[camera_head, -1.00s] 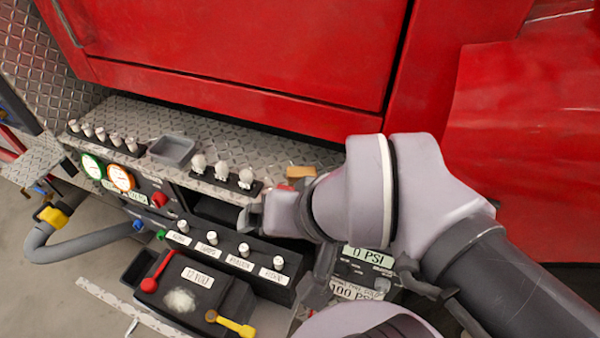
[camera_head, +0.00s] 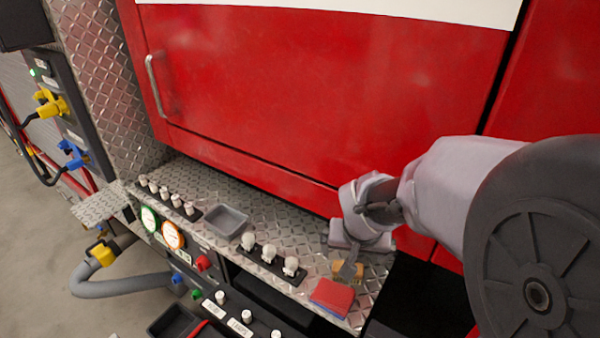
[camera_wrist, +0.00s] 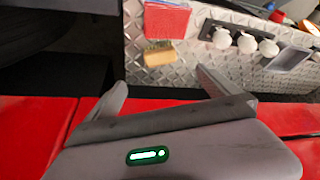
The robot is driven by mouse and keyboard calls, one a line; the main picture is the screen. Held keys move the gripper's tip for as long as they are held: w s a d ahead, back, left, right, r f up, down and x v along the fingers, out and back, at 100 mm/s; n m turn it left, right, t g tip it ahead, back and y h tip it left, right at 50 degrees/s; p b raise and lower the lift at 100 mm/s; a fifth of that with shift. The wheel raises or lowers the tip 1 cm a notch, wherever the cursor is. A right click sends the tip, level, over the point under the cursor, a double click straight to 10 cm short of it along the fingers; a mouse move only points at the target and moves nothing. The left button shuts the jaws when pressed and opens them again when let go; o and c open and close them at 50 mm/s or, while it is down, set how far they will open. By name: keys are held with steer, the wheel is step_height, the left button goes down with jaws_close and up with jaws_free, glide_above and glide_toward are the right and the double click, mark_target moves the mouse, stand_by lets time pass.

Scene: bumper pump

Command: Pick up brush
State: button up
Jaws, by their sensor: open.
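The brush (camera_head: 346,272) is a small tan block on the diamond-plate ledge, partly hidden behind a finger of my gripper in the head view. In the wrist view the brush (camera_wrist: 158,54) lies ahead of the fingers, a little left of the middle of the gap. My gripper (camera_head: 349,258) is close to the brush on the door side. In the wrist view my gripper (camera_wrist: 160,90) is open and empty, with its fingers spread apart. Whether a finger touches the brush cannot be told.
A red flat pad (camera_head: 332,298) lies beside the brush at the ledge's front edge. White knobs (camera_head: 270,254) and a grey tray (camera_head: 225,221) stand to the left on the ledge (camera_head: 312,262). A red door (camera_head: 320,100) rises behind it.

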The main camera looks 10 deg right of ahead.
steer(key=b+x, duration=0.3)
steer(key=x, duration=0.7)
steer(key=shift+s+a+f+b, duration=0.1)
steer(key=shift+s+b, duration=0.05)
steer(key=shift+b, duration=0.15)
steer(key=b+x, duration=0.1)
steer(key=x, duration=0.2)
steer(key=b+x, duration=0.1)
steer(key=x, duration=0.2)
steer(key=shift+w, duration=0.4)
steer(key=shift+r, duration=0.25)
steer(key=c, duration=1.6)
steer(key=shift+r, duration=0.2)
step_height(320, 180, up, 4)
steer(key=shift+f+p, duration=0.1)
steer(key=shift+p, duration=1.1)
steer(key=s+b, duration=0.1)
steer(key=s, duration=0.3)
steer(key=s+a+b, duration=0.1)
steer(key=s+b, duration=0.1)
steer(key=s, duration=0.3)
steer(key=s+a+b, duration=0.1)
steer(key=s+b, duration=0.1)
steer(key=s, duration=0.3)
steer(key=shift+s+a, duration=0.25)
steer(key=shift+s+a+r+b, duration=0.25)
steer(key=shift+s+r+b, duration=0.15)
steer(key=shift+s+b, duration=0.35)
steer(key=shift+w, duration=0.15)
